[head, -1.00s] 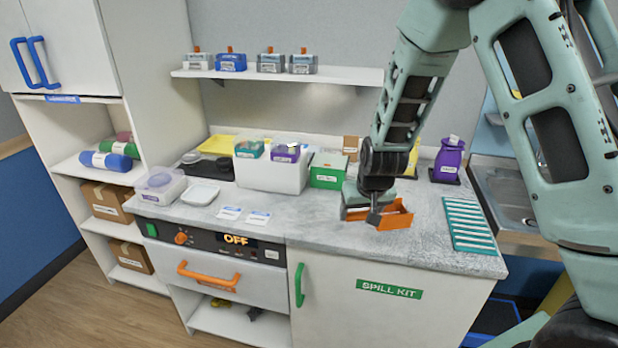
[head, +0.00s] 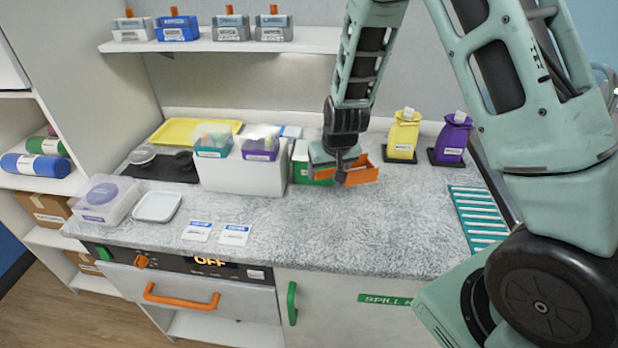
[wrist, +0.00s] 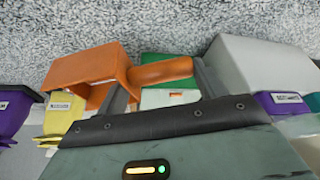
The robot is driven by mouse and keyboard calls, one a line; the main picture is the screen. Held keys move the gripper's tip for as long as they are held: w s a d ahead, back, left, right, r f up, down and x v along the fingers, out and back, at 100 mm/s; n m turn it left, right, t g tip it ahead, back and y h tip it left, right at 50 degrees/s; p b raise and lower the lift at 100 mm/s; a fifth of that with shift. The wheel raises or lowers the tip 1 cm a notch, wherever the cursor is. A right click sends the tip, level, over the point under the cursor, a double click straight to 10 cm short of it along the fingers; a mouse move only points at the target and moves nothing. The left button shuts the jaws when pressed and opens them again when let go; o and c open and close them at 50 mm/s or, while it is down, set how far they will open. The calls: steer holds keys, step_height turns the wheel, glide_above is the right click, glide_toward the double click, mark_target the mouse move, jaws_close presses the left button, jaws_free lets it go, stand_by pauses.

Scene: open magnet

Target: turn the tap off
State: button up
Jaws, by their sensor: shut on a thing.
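My gripper (head: 341,176) is shut on the handle of an orange open-topped scoop (head: 362,171), over the back part of the worktop. In the wrist view the orange handle (wrist: 165,72) runs between the fingers, with the scoop body (wrist: 85,72) at the left. No tap can be made out clearly. A grey curved piece (head: 604,76) shows at the right edge behind my arm; I cannot tell whether it is the tap. The sink area is hidden behind my arm, and whether water runs cannot be seen.
The grey worktop (head: 330,236) is clear in front. Behind stand a white bin (head: 243,176), a green box (head: 303,165), a yellow bottle (head: 404,135) and a purple bottle (head: 453,140).

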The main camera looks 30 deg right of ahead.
steer(key=shift+f+p, duration=0.8)
steer(key=shift+f, duration=3.1)
steer(key=shift+f, duration=0.1)
steer(key=o, duration=1)
